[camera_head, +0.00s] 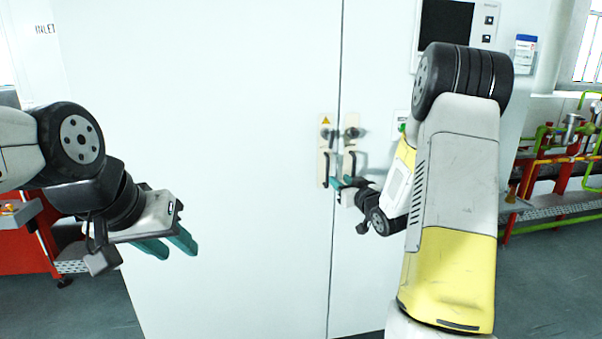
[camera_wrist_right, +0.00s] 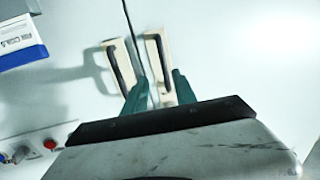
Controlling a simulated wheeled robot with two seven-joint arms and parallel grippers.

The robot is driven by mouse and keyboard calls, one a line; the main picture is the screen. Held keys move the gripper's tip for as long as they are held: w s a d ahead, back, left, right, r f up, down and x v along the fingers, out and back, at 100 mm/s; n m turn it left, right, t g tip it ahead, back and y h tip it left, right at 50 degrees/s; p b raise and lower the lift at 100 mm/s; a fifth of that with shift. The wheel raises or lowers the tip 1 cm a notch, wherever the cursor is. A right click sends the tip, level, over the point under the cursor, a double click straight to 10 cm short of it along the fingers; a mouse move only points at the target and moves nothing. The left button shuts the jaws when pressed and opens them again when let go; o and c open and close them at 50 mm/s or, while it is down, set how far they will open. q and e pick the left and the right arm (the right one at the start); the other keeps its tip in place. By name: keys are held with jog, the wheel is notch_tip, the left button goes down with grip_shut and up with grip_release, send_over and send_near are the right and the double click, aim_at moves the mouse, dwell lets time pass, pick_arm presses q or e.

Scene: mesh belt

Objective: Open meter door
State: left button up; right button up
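A tall pale cabinet has two doors (camera_head: 230,90) that meet at a vertical seam, and both look closed. A left handle plate (camera_head: 325,157) and a right handle plate (camera_head: 349,160) with dark grips flank the seam. Both plates (camera_wrist_right: 118,64) also show in the right wrist view. My right gripper (camera_head: 341,182) is at the lower ends of the handles. In the wrist view its teal fingers (camera_wrist_right: 158,94) are apart, with part of one plate between them; contact is unclear. My left gripper (camera_head: 168,246) is open and empty, left of the handles.
A panel with a dark screen (camera_head: 446,24) is on the cabinet's upper right. Red and blue controls (camera_wrist_right: 49,144) show in the wrist view. Red and green pipework (camera_head: 560,150) stands at right. A red cart (camera_head: 25,245) stands at left.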

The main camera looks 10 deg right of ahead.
aim_at(328, 174)
jog(key=shift+y, duration=0.4)
jog(key=x, duration=0.8)
jog(key=shift+w+a+f, duration=0.15)
jog(key=shift+w+a, duration=0.1)
jog(key=shift+a, duration=0.05)
grip_shut()
dwell(0.8)
